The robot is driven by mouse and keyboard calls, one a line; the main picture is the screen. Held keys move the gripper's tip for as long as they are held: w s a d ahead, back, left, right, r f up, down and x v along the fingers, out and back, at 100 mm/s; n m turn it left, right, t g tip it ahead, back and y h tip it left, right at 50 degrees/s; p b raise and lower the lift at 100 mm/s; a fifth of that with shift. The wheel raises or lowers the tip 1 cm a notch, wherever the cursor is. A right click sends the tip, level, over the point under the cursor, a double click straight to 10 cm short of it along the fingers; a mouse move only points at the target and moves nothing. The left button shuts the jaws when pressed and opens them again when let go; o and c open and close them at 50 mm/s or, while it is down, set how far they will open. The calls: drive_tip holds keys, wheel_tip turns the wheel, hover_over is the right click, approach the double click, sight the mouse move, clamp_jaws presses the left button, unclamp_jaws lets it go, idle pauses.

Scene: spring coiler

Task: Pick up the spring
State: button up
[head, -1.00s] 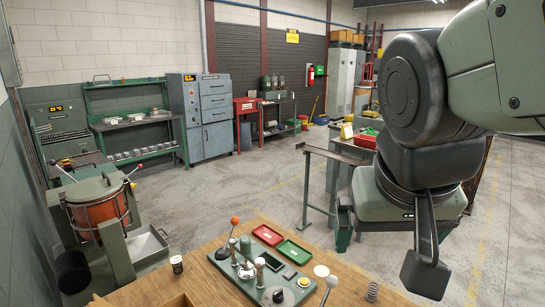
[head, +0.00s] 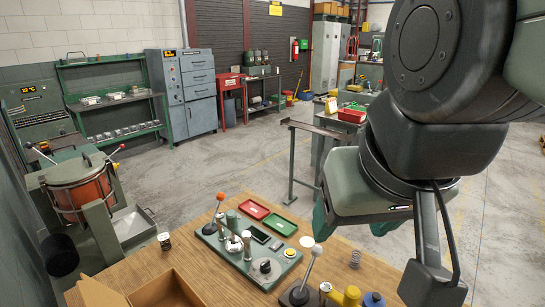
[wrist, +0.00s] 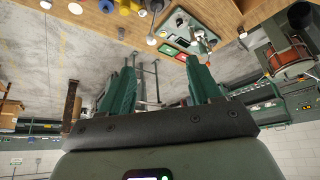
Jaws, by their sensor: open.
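The small coiled metal spring (head: 355,258) stands upright near the back edge of the wooden table (head: 200,270) in the head view, right of the white disc (head: 307,241). In the wrist view I cannot clearly make out the spring. My gripper (wrist: 160,82) is open, with two green fingers apart and nothing between them. In the head view its green fingertips show above and beyond the spring, partly hidden by my wrist, and do not touch it.
The green coiler base (head: 250,250) with an orange-knobbed lever stands left of the spring. Red (head: 252,208) and green (head: 280,224) trays lie behind it. A white-knobbed lever (head: 313,262), a yellow object (head: 346,297) and a blue object (head: 374,300) stand at the front.

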drive_tip(key=w+a+f+m+g+y, duration=0.2)
drive_tip(key=w+a+m, duration=0.1)
drive_tip(key=w, duration=0.3)
drive_tip(key=m+t+y, duration=0.4)
drive_tip(key=m+t, duration=0.4)
drive_tip(key=m, duration=1.9)
hover_over(359, 254)
drive_tip(key=s+d, duration=0.2)
drive_tip(key=s, duration=0.3)
wheel_tip(359, 254, down, 28)
drive_tip(key=shift+m, duration=0.4)
drive_tip(key=f, duration=0.5)
drive_tip(key=d+f, duration=0.1)
drive_tip(key=f, duration=0.2)
drive_tip(key=shift+s+f, duration=0.25)
drive_tip(key=shift+f, duration=0.1)
drive_tip(key=shift+w+a+f, duration=0.15)
drive_tip(key=shift+w+f, duration=0.05)
drive_tip(key=shift+f, duration=0.1)
drive_tip(key=shift+x, duration=3.55)
drive_tip(key=shift+r, duration=0.15)
drive_tip(key=c, duration=1)
